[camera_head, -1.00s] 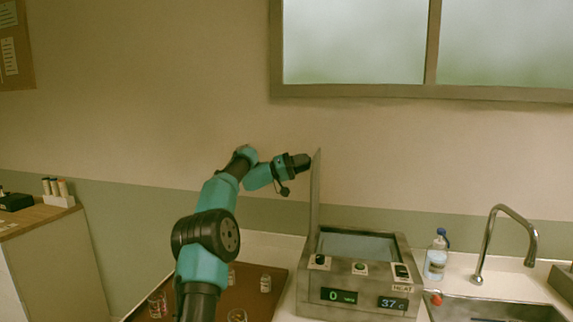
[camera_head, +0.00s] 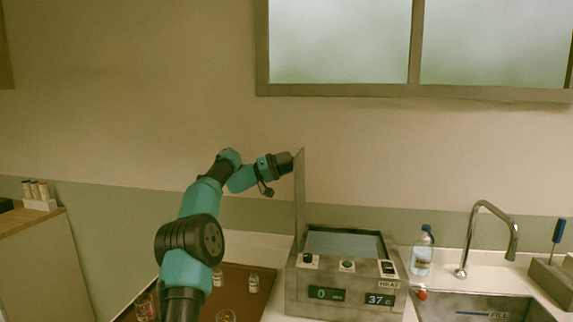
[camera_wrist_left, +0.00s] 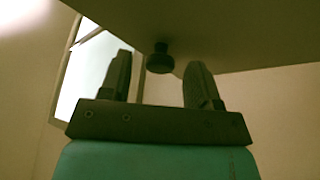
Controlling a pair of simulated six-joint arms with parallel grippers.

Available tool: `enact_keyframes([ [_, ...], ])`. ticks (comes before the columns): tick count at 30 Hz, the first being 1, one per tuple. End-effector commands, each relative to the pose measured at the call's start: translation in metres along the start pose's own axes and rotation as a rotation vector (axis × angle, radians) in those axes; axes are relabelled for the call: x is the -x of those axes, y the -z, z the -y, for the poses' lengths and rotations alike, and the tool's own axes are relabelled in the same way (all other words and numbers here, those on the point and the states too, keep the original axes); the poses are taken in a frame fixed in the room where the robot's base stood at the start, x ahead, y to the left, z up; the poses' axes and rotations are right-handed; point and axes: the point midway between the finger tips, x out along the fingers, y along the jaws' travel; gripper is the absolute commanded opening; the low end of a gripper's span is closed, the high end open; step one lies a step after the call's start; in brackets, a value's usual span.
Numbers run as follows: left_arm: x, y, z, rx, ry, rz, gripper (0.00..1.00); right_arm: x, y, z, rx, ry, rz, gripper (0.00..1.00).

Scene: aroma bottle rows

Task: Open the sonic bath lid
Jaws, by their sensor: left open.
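The sonic bath (camera_head: 345,270) is a grey metal box with a green display, a blue display and several controls. Its lid (camera_head: 300,200) stands upright on the left side of the box, seen nearly edge-on, and the tank opening (camera_head: 345,243) is uncovered. My left gripper (camera_head: 290,163) is at the upper left of the raised lid. In the left wrist view my left gripper (camera_wrist_left: 158,85) is open, with the lid's dark knob (camera_wrist_left: 160,60) between and just beyond the fingertips, apart from both fingers. The lid panel (camera_wrist_left: 240,35) fills the top of that view. My right gripper is out of view.
A brown tray (camera_head: 240,300) with small glass jars lies left of the bath. A clear bottle with a blue cap (camera_head: 422,252), a sink (camera_head: 485,308) and a faucet (camera_head: 490,225) are to the right. The wall with a window is behind.

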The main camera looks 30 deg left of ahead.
Motion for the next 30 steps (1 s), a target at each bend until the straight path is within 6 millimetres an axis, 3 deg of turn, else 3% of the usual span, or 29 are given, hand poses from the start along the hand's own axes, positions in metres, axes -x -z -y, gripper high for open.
enact_keyframes([
  [6, 0.003, 0.001, 0.000, -0.001, 0.001, -0.001, 0.57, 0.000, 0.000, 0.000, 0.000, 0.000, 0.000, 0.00],
  [11, 0.016, 0.001, 0.000, 0.000, 0.003, -0.003, 0.57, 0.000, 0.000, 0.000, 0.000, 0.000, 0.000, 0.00],
  [30, 0.134, 0.001, 0.000, -0.001, 0.003, -0.002, 0.57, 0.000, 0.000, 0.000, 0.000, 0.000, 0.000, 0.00],
])
